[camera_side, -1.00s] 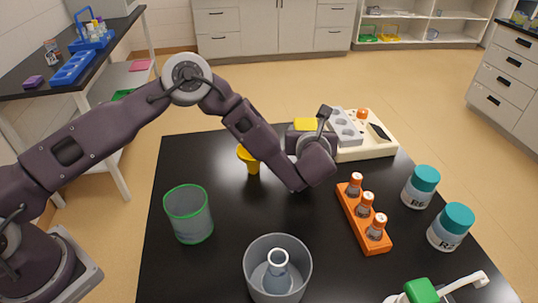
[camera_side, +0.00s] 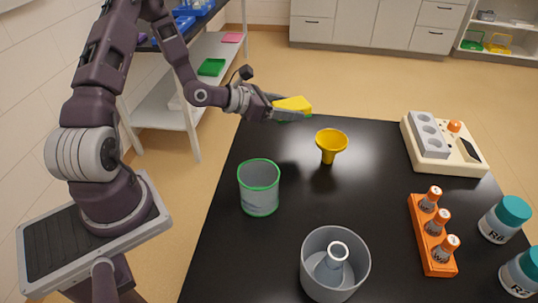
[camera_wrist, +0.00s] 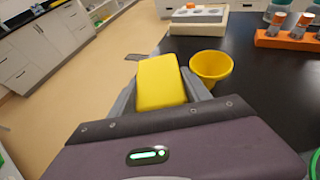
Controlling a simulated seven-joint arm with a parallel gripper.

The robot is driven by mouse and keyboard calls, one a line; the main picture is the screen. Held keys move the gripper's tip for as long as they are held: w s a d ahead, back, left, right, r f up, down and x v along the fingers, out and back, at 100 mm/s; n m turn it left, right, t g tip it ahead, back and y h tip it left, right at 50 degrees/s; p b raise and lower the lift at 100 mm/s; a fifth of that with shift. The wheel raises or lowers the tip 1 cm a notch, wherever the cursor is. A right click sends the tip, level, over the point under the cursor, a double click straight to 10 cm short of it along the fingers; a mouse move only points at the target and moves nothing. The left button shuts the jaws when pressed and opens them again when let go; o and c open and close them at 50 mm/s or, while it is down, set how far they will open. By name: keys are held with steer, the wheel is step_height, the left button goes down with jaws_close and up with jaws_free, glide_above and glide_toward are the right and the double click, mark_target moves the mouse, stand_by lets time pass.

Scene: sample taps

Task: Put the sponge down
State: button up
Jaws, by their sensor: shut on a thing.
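The sponge (camera_side: 293,104) is a yellow block with a green underside. My gripper (camera_side: 280,108) is shut on it and holds it up near the far left edge of the black table (camera_side: 385,240), in the side view. In the wrist view the yellow sponge (camera_wrist: 160,82) sits between the two grey fingers of my gripper (camera_wrist: 165,92). Bare floor shows to the left of the sponge there, and the tabletop to the right. The height of the sponge over the table is hard to tell.
A yellow funnel (camera_side: 329,145) stands right of the sponge. A green-rimmed beaker (camera_side: 259,188) and a grey container (camera_side: 335,267) holding a flask stand nearer. An orange vial rack (camera_side: 432,237), teal-lidded jars (camera_side: 506,220) and a cream device (camera_side: 442,146) are at the right. The table's middle is clear.

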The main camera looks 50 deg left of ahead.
steer(key=m+h, duration=0.1)
glide_above(266, 156)
steer(key=shift+w+f, duration=0.15)
steer(key=shift+f, duration=0.15)
step_height(266, 156, down, 9)
steer(key=shift+f, duration=0.2)
steer(key=shift+f, duration=0.1)
steer(key=o, duration=1.3)
